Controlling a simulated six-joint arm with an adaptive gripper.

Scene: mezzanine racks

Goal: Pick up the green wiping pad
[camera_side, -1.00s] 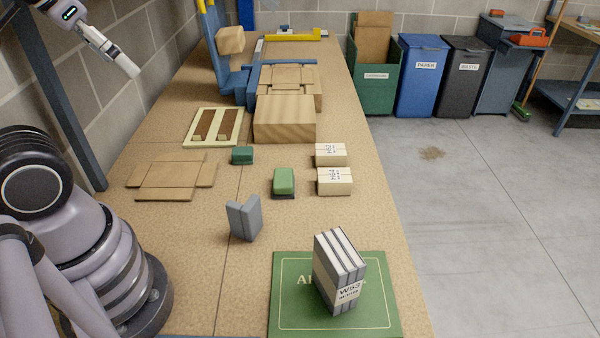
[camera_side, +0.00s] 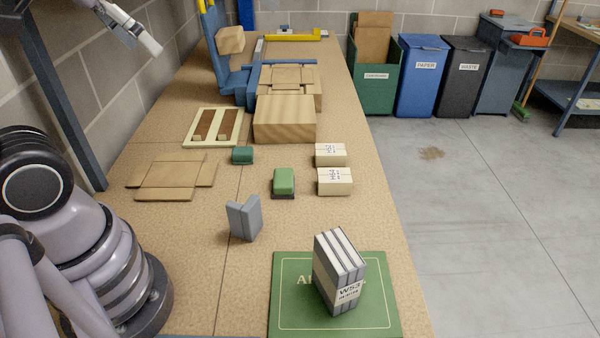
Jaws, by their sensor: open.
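Two green items lie on the workbench (camera_side: 205,235). The lighter green pad (camera_side: 284,180), with a rounded top and a dark base, lies near the middle. A smaller, darker green block (camera_side: 242,155) lies behind it to the left. The lighter one looks more like the wiping pad, though I cannot be sure.
Two small labelled cartons (camera_side: 335,181) sit right of the lighter pad. A grey angle piece (camera_side: 244,218) stands in front. A bundled stack (camera_side: 340,272) stands on a green mat (camera_side: 290,320). A wooden block (camera_side: 285,120), flat cardboard (camera_side: 172,177) and framed tray (camera_side: 190,128) lie behind.

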